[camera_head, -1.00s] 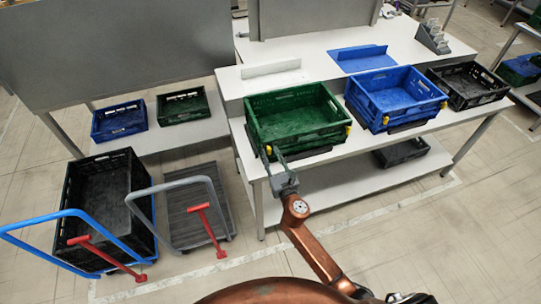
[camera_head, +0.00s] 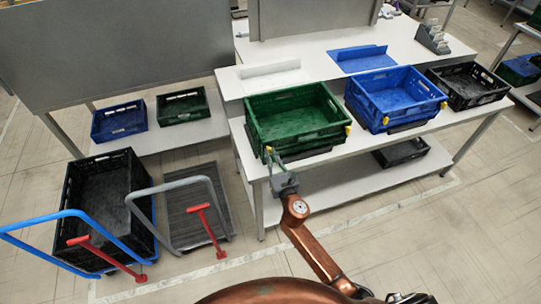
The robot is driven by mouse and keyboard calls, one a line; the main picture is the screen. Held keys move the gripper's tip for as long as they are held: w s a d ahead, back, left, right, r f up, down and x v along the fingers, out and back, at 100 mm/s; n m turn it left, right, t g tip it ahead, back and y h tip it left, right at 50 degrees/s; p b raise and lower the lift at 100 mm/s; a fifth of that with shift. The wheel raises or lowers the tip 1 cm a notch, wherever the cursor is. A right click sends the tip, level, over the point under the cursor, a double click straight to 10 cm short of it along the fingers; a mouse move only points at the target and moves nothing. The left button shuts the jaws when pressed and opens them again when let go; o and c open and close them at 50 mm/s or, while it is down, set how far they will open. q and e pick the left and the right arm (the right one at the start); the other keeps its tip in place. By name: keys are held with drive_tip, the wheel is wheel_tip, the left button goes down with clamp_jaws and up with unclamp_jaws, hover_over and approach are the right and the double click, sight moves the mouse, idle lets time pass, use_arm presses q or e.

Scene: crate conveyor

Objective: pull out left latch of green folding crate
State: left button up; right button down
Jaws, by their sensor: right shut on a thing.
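The green folding crate (camera_head: 297,115) stands open and upright on the white workbench, in the middle of the head view. Its left yellow latch (camera_head: 268,150) is at the near left corner, partly hidden by the fingers. A second yellow latch (camera_head: 348,130) shows at its near right corner. My right gripper (camera_head: 271,156) reaches up from the front to the near left corner and is shut on the left latch. The fingertips are small in view, so how far the latch is out cannot be told. My left gripper is not in view.
A blue crate (camera_head: 397,93) stands close to the right of the green one, with a black crate (camera_head: 468,84) beyond it. Carts with a black crate (camera_head: 104,190) stand on the floor at left. The floor in front of the bench (camera_head: 420,240) is clear.

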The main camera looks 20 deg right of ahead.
drive_tip(key=shift+s+p, duration=0.35)
drive_tip(key=shift+s, duration=0.5)
drive_tip(key=c, duration=2)
unclamp_jaws()
drive_tip(key=s, duration=1.2)
drive_tip(key=shift+d, duration=0.25)
drive_tip(key=shift+f, duration=0.1)
